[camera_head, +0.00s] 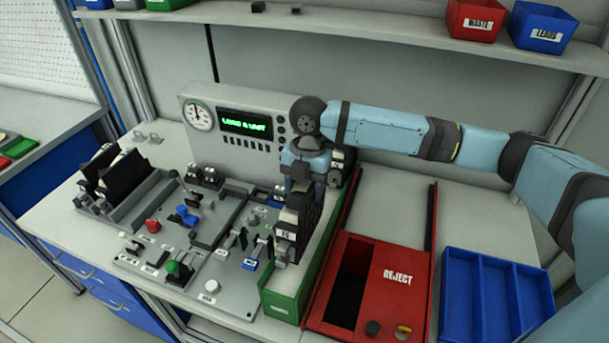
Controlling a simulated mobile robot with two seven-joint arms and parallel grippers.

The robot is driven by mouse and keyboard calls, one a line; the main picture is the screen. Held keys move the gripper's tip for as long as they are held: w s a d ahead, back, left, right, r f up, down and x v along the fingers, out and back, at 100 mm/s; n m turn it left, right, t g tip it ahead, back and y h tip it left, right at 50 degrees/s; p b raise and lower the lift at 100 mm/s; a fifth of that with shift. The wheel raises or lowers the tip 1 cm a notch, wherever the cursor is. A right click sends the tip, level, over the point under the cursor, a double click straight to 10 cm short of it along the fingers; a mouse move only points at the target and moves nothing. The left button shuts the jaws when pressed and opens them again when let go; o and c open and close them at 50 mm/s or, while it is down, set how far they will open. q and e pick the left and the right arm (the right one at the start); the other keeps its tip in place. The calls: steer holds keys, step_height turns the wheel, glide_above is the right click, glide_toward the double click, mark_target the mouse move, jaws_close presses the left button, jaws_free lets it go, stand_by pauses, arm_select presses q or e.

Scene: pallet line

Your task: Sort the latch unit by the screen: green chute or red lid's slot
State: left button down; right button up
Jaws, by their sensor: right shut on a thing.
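My right gripper (283,252) points down over the right edge of the test station, beside the green chute. It is shut on a small grey piece, apparently the latch unit, mostly hidden by the fingers. The screen (246,124) shows green text that seems to read "LOAD A UNIT". The green chute (288,306) runs between the station and the red box, partly behind my gripper. The red lid (396,272), marked REJECT, has a dark open slot (350,287) at its left. My left gripper is not in view.
The grey station (225,270) carries a red knob (153,226), a green knob (172,267) and several small fixtures. A rack with dark plates (125,178) stands at left. A blue divided tray (490,258) lies right of the red box. Bins sit on the shelf above.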

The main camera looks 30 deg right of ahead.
steer(key=shift+s+d, duration=0.15)
steer(key=shift+s, duration=0.2)
steer(key=shift+w+f+b, duration=0.1)
steer(key=shift+f+b, duration=1.05)
steer(key=shift+b, duration=0.1)
steer(key=shift+f, duration=1.9)
